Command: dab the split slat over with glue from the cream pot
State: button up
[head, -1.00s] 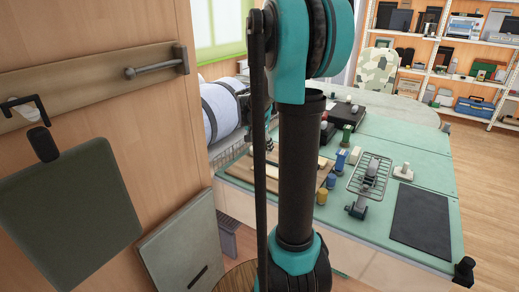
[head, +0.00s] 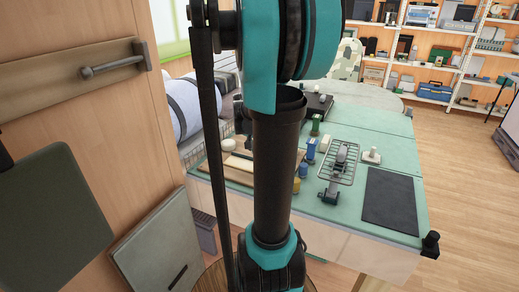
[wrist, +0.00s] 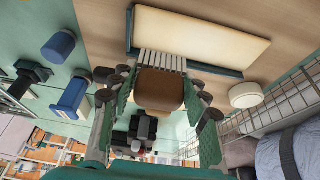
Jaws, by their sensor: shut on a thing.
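My gripper (wrist: 160,88) is shut on a brush (wrist: 160,92) with a brown body and pale bristles. In the wrist view the bristles point at a long cream slat or board (wrist: 205,38) with a dark teal edge, and overlap its near edge; I cannot tell whether they touch. No split can be made out on it. A round cream pot (wrist: 245,95) stands to the right of the gripper, apart from the brush. In the head view the pot (head: 228,144) shows on the bench left of my arm. My arm hides the gripper there.
On the green bench (head: 385,150) are a blue bottle (head: 311,148), a wire rack (head: 340,160) and a dark mat (head: 391,200). In the wrist view blue items (wrist: 72,97) stand left and a wire basket (wrist: 285,98) right. A wooden panel (head: 90,110) is close at left.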

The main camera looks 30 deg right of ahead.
jog(key=shift+f, duration=2.05)
jog(key=shift+f, duration=0.6)
jog(key=shift+w, duration=0.1)
jog(key=shift+w+a+r, duration=0.1)
jog(key=shift+w+a, duration=1.05)
jog(key=shift+w, duration=0.2)
jog(key=shift+w+a, duration=0.55)
jog(key=shift+w, duration=0.2)
jog(key=shift+w+a, duration=0.55)
jog(key=shift+w, duration=0.15)
jog(key=shift+s, duration=0.1)
jog(key=shift+s+d, duration=0.1)
